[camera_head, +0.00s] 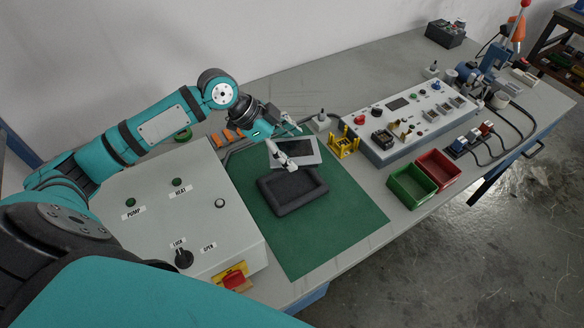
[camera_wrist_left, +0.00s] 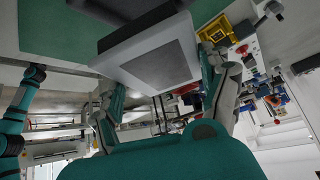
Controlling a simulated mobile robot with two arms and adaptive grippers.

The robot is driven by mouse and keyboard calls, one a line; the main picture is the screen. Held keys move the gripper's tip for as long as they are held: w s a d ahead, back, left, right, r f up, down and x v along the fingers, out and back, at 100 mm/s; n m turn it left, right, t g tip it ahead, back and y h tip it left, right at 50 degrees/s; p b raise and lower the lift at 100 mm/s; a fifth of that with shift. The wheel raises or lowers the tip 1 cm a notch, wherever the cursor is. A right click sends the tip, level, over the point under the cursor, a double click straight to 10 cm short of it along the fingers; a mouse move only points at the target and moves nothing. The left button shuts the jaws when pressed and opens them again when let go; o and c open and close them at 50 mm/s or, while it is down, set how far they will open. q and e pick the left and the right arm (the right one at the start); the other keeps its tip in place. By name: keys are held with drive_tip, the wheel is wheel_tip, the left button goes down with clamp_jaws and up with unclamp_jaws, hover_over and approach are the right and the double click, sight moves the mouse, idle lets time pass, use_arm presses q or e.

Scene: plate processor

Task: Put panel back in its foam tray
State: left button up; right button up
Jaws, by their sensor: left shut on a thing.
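The panel, a light grey slab with a darker rectangular face (camera_head: 307,150), is held tilted by my left gripper (camera_head: 293,147) just behind the foam tray. In the left wrist view the panel (camera_wrist_left: 150,66) sits between the two fingers of my left gripper (camera_wrist_left: 162,85), which is shut on it. The foam tray (camera_head: 302,203) is a dark grey rectangular frame with a recess, lying on the green mat. Part of its far side is hidden by a fingertip and the panel. Its dark edge also shows beyond the panel in the left wrist view (camera_wrist_left: 125,29). My right gripper is not in view.
The green mat (camera_head: 340,230) is clear in front of the tray. A grey control box (camera_head: 205,235) stands left. A yellow stand (camera_head: 344,146), a control console (camera_head: 393,155), a green bin (camera_head: 404,196) and a red bin (camera_head: 452,179) are right of the tray.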

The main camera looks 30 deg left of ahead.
use_arm(q)
drive_tip(key=f, duration=0.4)
drive_tip(key=shift+s+d+f+p, duration=0.1)
drive_tip(key=shift+s+d+p, duration=0.1)
drive_tip(key=shift+s+p, duration=0.2)
drive_tip(key=shift+w+f, duration=0.1)
drive_tip(key=shift+f, duration=0.25)
wheel_tip(320, 180, down, 4)
drive_tip(key=shift+r+p, duration=0.15)
drive_tip(key=shift+p, duration=0.15)
drive_tip(key=shift+a, duration=0.1)
drive_tip(key=shift+f+b, duration=0.3)
drive_tip(key=shift+f, duration=0.2)
drive_tip(key=o, duration=1.3)
drive_tip(key=shift+o, duration=1.4)
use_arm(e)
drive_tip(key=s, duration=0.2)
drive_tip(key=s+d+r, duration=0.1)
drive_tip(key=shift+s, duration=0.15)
